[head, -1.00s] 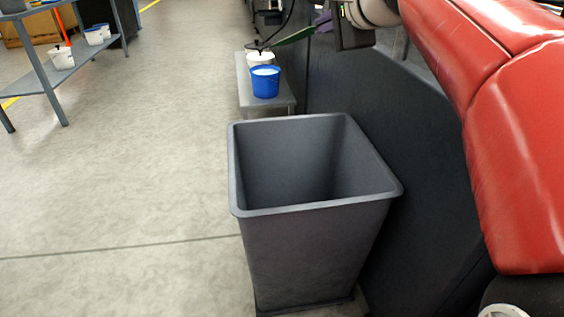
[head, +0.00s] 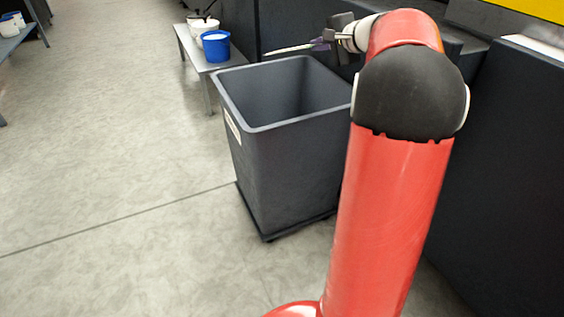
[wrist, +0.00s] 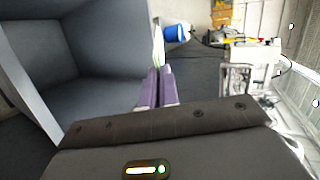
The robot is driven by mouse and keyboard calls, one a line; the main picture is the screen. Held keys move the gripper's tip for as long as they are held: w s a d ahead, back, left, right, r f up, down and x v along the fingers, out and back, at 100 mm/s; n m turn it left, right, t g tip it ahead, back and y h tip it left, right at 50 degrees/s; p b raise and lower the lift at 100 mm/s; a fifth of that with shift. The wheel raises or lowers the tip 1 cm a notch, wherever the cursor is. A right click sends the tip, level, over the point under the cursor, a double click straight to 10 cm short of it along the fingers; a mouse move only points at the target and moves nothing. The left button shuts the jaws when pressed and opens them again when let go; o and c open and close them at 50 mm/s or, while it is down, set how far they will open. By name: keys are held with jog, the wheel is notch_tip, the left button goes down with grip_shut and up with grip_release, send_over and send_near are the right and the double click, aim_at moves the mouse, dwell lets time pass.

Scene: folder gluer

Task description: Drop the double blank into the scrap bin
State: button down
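The double blank (head: 288,48) is a thin pale sheet seen nearly edge-on in the head view. My gripper (head: 320,44) is shut on its right end with purple fingertips. In the wrist view the blank (wrist: 158,46) is a narrow white-green strip beyond the closed fingers (wrist: 157,78). The scrap bin (head: 290,160) is a tall, dark grey, open-topped bin. In the head view the blank appears just above its far rim; I cannot tell whether it is over the opening. In the wrist view the bin (wrist: 85,60) fills the left side. The bin's floor is hidden.
A low grey bench (head: 207,66) behind the bin holds a blue bucket (head: 216,46) and white tubs. A dark machine panel (head: 500,180) stands to the right. Another grey table (head: 20,38) is at the far left. The floor (head: 100,150) left of the bin is clear.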

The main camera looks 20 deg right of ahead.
notch_tip(320, 180, down, 5)
jog(key=b, duration=0.3)
jog(key=c, duration=2.1)
grip_release()
jog(key=o, duration=0.5)
jog(key=v, duration=0.7)
jog(key=shift+s+d+r, duration=0.1)
jog(key=shift+s, duration=0.25)
